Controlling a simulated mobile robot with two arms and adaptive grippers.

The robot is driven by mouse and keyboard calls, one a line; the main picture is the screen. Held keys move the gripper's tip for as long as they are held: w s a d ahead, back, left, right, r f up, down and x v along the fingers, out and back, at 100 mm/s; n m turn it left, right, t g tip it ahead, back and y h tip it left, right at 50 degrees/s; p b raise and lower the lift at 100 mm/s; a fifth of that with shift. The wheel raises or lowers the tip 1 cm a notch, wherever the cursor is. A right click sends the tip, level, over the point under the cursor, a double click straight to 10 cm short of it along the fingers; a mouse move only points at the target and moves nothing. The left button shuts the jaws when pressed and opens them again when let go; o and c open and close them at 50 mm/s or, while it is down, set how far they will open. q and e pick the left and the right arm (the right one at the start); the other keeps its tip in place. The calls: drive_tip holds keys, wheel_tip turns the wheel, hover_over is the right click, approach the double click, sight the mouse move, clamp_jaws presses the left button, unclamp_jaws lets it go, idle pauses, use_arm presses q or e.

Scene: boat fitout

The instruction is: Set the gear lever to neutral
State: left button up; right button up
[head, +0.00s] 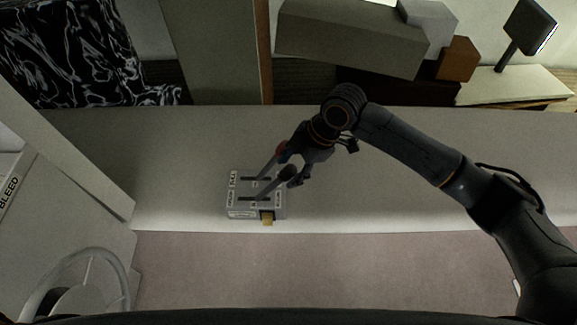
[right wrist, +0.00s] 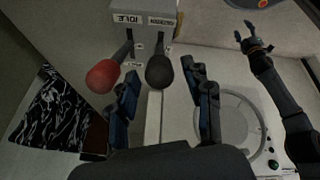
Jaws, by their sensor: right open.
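The grey control box (head: 243,214) sits on the pale ledge in the head view and carries two slotted levers. The gear lever has a black knob (head: 288,173) and leans to the right, toward the end whose small label seems to read REVERSE. The other lever, with a red knob (right wrist: 104,76), leans the same way by the IDLE label. My right gripper (head: 298,168) is open at the knobs. In the right wrist view the black knob lies between its fingers and the red knob outside them. My left gripper (right wrist: 256,42) shows open and empty there, away from the box.
A yellow-brown tab (head: 267,217) sticks out from the box's front. A round clear-rimmed wheel or hatch (head: 88,285) is at lower left. Boxes (head: 350,38) stand behind the ledge. The ledge (head: 170,160) is bare to the left of the control box.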

drive_tip(key=shift+a+f, duration=0.3)
drive_tip(key=shift+f, duration=0.3)
clamp_jaws()
drive_tip(key=shift+r, duration=0.1)
drive_tip(key=shift+a+r+p, duration=0.4)
drive_tip(key=shift+a, duration=0.2)
drive_tip(key=shift+a+r+p, duration=0.35)
drive_tip(key=shift+a+r, duration=0.05)
drive_tip(key=shift+a, duration=0.2)
drive_tip(key=a+r+p, duration=0.1)
drive_tip(key=a, duration=0.6)
drive_tip(key=shift+a+r, duration=0.15)
drive_tip(key=shift+a, duration=0.15)
